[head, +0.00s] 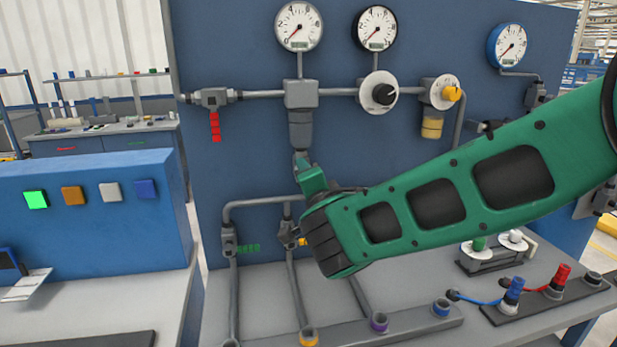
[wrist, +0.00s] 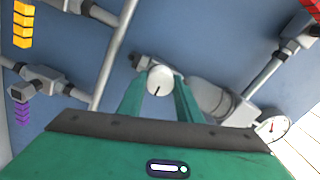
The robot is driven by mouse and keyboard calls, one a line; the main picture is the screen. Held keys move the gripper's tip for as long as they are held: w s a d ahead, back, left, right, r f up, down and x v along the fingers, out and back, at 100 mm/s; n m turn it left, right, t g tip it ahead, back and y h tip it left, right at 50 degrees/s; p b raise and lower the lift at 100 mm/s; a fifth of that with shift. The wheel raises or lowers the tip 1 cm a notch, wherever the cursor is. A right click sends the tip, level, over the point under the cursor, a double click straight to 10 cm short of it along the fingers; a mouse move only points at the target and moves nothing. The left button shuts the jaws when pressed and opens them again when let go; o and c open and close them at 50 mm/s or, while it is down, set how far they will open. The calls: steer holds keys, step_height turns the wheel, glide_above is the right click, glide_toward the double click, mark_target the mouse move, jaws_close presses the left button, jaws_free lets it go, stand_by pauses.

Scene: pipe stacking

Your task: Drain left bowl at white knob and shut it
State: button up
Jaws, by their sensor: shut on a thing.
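The left bowl (head: 300,132) is a grey cylinder hanging under a square grey block on the pipe, below the left gauge. In the wrist view the bowl (wrist: 213,97) slants away behind the fingers. The white knob (wrist: 160,78), a small round knob with a dark mark line, sits at the bowl's end. My gripper (wrist: 158,84) is shut on it, with a green finger on each side. In the head view my green gripper (head: 304,172) is just under the bowl and the knob is mostly hidden there.
The right bowl (head: 432,125) is amber, under a yellow knob (head: 452,93). A black knob (head: 382,95) lies between the bowls. A red-handled valve (head: 213,120) is on the left pipe. Vertical pipes and lower valves (head: 229,240) stand close below my gripper.

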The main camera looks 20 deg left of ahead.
steer(key=shift+w+d+f+m, duration=0.1)
steer(key=shift+w+d+m, duration=0.25)
steer(key=shift+m, duration=0.35)
steer(key=o, duration=1)
steer(key=shift+s, duration=0.1)
steer(key=shift+o, duration=0.2)
steer(key=shift+s+a, duration=0.15)
steer(key=v, duration=1)
steer(key=shift+s, duration=0.2)
steer(key=shift+d, duration=0.3)
